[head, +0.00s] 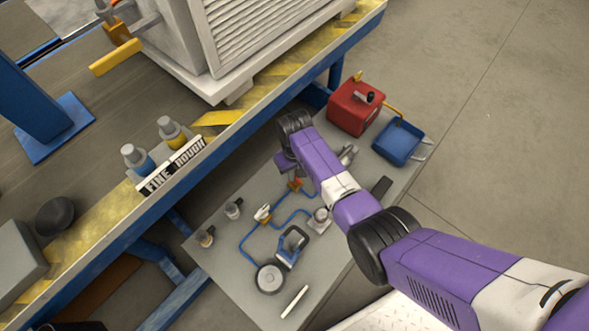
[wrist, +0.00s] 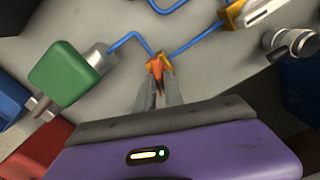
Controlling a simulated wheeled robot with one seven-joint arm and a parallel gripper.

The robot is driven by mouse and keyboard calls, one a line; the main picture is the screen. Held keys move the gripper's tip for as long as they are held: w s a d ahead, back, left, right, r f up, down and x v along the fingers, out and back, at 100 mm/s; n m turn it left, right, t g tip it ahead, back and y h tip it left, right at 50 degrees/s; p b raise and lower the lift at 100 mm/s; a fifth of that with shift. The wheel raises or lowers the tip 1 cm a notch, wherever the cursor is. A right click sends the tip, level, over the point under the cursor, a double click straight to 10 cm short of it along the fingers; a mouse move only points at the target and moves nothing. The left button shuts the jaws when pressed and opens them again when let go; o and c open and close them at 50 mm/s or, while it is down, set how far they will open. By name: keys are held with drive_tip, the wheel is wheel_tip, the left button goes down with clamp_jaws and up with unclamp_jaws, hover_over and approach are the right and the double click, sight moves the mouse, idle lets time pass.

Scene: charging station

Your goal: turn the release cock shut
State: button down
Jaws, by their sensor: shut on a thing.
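The release cock is a small brass body with an orange-red lever, set in a blue pipe line on the grey bench top. In the head view the cock (head: 296,185) shows just below my gripper (head: 293,176). In the wrist view my gripper (wrist: 157,90) is shut, with its two grey fingers on the orange-red lever of the cock (wrist: 155,65). The lever points back between the fingers, and its lower part is partly hidden by them. Blue pipes leave the brass body on both sides.
A second valve with a white handle (head: 263,213), a round gauge (head: 270,279) and a blue-framed fitting (head: 292,246) stand nearby. A green block (wrist: 65,75) is left of the fingers. A red box (head: 355,107) and blue tray (head: 399,142) stand at the bench's right end.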

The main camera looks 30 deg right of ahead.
drive_tip(key=m+p, duration=0.1)
drive_tip(key=m, duration=0.2)
drive_tip(key=shift+r+m+p, duration=0.1)
drive_tip(key=shift+m+p, duration=0.2)
drive_tip(key=shift+m, duration=0.1)
drive_tip(key=m+p, duration=0.1)
drive_tip(key=m, duration=0.2)
drive_tip(key=shift+d, duration=0.1)
drive_tip(key=m+p, duration=0.1)
drive_tip(key=m, duration=0.5)
drive_tip(key=shift+s+d, duration=0.1)
drive_tip(key=shift+m, duration=0.5)
drive_tip(key=c, duration=1.4)
unclamp_jaws()
drive_tip(key=shift+c, duration=0.2)
